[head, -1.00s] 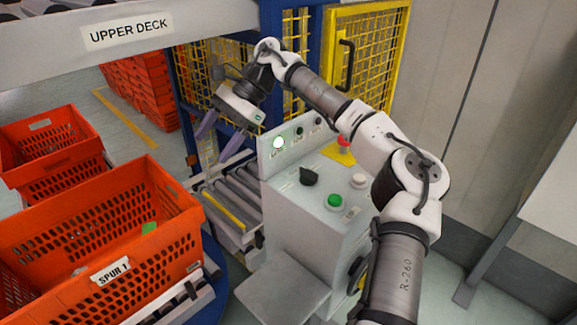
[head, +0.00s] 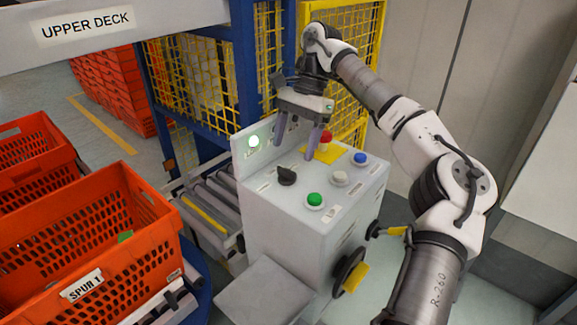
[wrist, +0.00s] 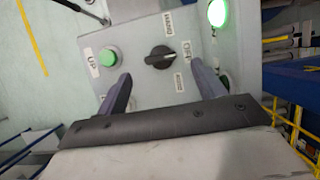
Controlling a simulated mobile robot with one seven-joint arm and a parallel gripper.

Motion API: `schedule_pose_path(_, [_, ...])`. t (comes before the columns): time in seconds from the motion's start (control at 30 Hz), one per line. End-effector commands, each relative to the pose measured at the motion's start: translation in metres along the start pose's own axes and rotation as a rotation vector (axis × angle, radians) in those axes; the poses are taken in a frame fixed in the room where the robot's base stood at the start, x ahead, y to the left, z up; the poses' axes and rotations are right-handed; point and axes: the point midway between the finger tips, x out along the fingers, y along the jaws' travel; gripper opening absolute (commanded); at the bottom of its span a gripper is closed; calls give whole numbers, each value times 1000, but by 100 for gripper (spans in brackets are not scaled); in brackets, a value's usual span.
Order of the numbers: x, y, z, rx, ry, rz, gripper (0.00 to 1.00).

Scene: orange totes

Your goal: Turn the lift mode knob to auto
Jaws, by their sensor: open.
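The lift mode knob (head: 287,176) is a black rotary knob on the sloped top of a grey control box (head: 265,208). In the wrist view the knob (wrist: 160,57) lies with one end of its bar toward the label that seems to read OFF. A label like HAND is above that and one like AUTO below. My gripper (head: 297,143) is open and empty, fingers pointing down, above the back of the box and apart from the knob. In the wrist view my gripper (wrist: 162,76) has its fingertips either side of the knob's line, nearer the camera.
Green (head: 315,200), white (head: 340,178) and blue (head: 361,159) buttons and a red emergency stop (head: 326,139) share the panel. A lit green lamp (head: 254,141) is on the upright back plate. An orange tote (head: 147,262) stands left; yellow mesh fencing (head: 340,75) is behind.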

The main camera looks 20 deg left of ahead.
Motion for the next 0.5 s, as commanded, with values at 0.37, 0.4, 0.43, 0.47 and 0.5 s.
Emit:
schedule_pose_path(0.37, [48, 0, 0, 1, 0, 1, 69])
schedule_pose_path(0.4, [50, 0, 0, 1, 0, 0, 69])
schedule_pose_path(0.43, [50, 0, 0, 1, 0, 0, 69])
schedule_pose_path(0.47, [51, 0, 0, 1, 0, 0, 69])
schedule_pose_path(0.5, [51, 0, 0, 1, 0, 0, 69])
